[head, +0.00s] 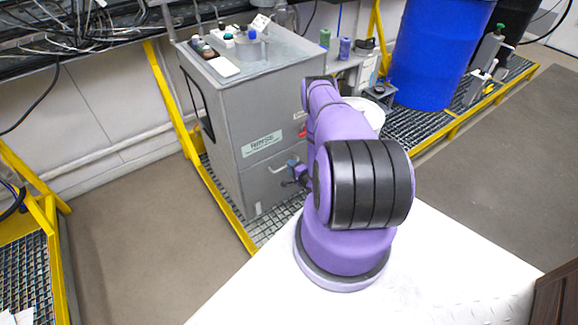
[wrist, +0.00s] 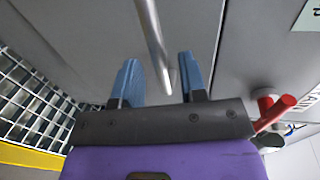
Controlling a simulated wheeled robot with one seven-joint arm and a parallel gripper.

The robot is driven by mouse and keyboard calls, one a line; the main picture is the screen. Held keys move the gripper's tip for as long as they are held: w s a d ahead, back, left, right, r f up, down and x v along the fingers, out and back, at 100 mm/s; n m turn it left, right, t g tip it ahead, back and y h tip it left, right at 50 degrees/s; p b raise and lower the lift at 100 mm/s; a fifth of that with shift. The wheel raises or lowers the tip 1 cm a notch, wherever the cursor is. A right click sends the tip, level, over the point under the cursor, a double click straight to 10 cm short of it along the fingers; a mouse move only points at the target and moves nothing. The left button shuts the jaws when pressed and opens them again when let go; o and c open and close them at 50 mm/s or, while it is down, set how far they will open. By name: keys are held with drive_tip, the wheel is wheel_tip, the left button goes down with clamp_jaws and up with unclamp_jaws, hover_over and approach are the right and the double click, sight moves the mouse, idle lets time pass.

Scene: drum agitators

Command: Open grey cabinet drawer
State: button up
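The grey cabinet (head: 228,115) stands ahead of my base, with a labelled upper front and a lower drawer front (head: 262,190) that looks flush. The drawer's metal handle (head: 277,169) is a bar near the top of that front. My gripper (head: 293,166) is at the right part of the handle, partly hidden by my purple arm. In the wrist view, its two blue fingers (wrist: 160,70) are spread apart. The end of the handle bar (wrist: 153,40) lies between them, with gaps visible on both sides. Contact with the bar is not visible.
A red valve handle (wrist: 277,110) is close to the right of my gripper. Yellow-edged metal grating (head: 228,208) runs along the cabinet's base. A blue drum (head: 437,55) stands at the back right. Open floor (head: 135,190) lies to the left.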

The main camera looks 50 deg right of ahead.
drive_tip(key=shift+x, duration=1.15)
clamp_jaws()
drive_tip(key=shift+s, duration=0.15)
